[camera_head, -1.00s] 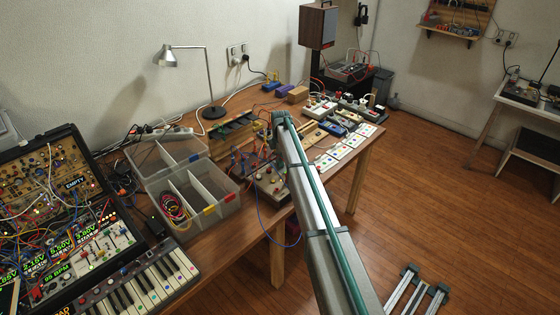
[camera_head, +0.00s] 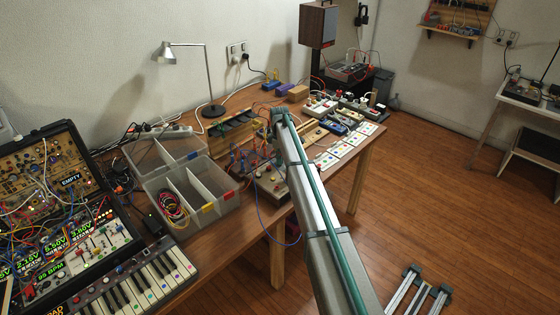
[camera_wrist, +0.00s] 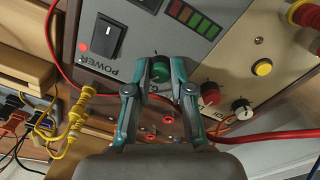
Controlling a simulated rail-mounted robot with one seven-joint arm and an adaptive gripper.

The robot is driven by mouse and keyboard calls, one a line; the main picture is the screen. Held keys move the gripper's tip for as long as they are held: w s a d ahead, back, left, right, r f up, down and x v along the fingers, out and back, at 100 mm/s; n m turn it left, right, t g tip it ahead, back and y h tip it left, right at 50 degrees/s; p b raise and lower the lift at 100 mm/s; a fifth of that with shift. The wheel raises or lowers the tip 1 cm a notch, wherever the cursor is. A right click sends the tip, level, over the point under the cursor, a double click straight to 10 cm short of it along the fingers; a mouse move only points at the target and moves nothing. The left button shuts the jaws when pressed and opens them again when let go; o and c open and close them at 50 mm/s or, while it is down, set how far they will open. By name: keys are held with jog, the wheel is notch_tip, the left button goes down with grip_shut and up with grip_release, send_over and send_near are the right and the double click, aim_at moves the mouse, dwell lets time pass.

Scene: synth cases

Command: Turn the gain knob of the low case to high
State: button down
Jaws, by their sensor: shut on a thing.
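In the wrist view, a red cable (camera_wrist: 62,62) and a yellow plug (camera_wrist: 76,122) lie left, and a red knob (camera_wrist: 210,93) and white knob (camera_wrist: 242,109) right. In the head view, a divided clear bin (camera_head: 215,205) stands left of the case.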

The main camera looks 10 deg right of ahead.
jog(key=m+b, duration=0.1)
jog(key=m, duration=0.3)
jog(key=shift+m, duration=0.3)
jog(key=m+b, duration=0.1)
jog(key=m, duration=0.4)
jog(key=shift+w, duration=0.1)
jog(key=m+b, duration=0.1)
jog(key=m, duration=0.4)
jog(key=shift+m, duration=0.4)
jog(key=m, duration=0.4)
jog(key=shift+m+g+b, duration=0.3)
jog(key=shift+m+b, duration=0.1)
jog(key=c, duration=1)
grip_release()
